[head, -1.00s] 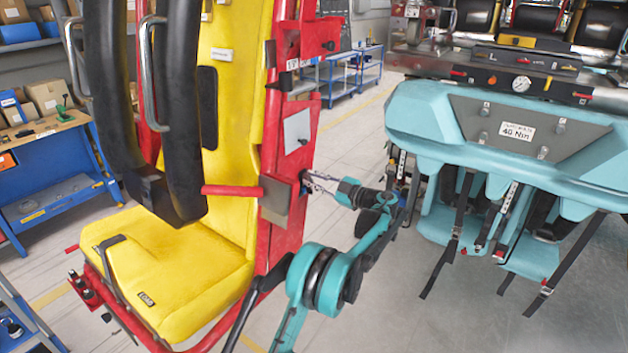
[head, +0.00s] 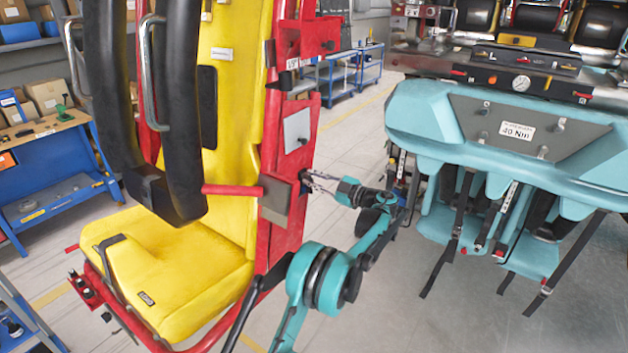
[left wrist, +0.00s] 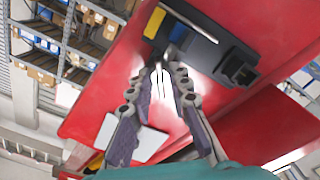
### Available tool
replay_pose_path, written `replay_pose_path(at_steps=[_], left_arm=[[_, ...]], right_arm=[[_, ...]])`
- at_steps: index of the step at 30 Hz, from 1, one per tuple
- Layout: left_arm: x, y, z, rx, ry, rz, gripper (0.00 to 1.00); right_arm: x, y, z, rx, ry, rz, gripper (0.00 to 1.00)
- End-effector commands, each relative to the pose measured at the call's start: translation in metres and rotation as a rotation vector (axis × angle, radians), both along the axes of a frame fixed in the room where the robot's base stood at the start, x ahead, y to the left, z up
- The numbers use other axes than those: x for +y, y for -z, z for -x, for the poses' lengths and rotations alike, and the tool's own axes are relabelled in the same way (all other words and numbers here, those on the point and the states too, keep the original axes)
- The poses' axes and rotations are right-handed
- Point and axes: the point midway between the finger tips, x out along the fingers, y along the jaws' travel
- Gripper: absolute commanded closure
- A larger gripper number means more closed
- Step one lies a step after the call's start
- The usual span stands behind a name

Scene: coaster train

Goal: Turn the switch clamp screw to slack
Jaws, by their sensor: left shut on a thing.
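My left gripper (head: 311,180) reaches the red post (head: 285,225) of the yellow seat from the right, its fingers pointing left. In the left wrist view, the same gripper (left wrist: 166,68) has its fingertips closed together around a small dark part, which I take to be the clamp screw (left wrist: 177,35). That part is mostly hidden by the tips. The dark switch block (left wrist: 208,42), with a yellow piece on its left, is mounted on the red post right beside the fingertips. How far the screw is turned cannot be seen. My right gripper is not in view.
The yellow seat (head: 180,270) with black shoulder restraints is at the left. A grey plate (head: 275,200) and red bar are beside the gripper. A teal-fronted train car (head: 500,150) with hanging straps stands at the right. Floor between them is open.

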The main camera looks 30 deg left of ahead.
Motion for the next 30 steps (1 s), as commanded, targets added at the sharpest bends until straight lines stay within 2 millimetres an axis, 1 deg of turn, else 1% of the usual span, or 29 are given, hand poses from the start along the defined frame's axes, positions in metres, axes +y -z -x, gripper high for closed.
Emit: replay_pose_path(at_steps=[12, 13, 14, 24, 26, 29, 30], left_arm=[[0.000, 0.000, 0.000, 0.000, -0.002, -0.001, 1.00], [0.000, 0.000, 0.000, 0.000, -0.002, -0.001, 0.79], [0.000, 0.000, 0.001, 0.000, -0.002, -0.001, 0.72], [-0.003, 0.000, 0.000, 0.000, 0.000, 0.000, 0.72], [-0.008, 0.000, 0.000, 0.000, 0.001, 0.000, 0.72], [-0.023, 0.000, 0.001, 0.000, 0.003, 0.000, 0.72], [-0.032, 0.000, 0.002, 0.000, 0.003, 0.000, 0.72]], right_arm=[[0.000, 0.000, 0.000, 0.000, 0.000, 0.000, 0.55], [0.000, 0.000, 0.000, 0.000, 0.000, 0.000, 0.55], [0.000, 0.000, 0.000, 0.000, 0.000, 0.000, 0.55], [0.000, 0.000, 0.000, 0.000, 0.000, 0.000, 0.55], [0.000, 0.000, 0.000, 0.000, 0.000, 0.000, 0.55], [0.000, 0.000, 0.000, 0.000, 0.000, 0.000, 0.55], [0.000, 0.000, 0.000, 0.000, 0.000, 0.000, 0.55]])
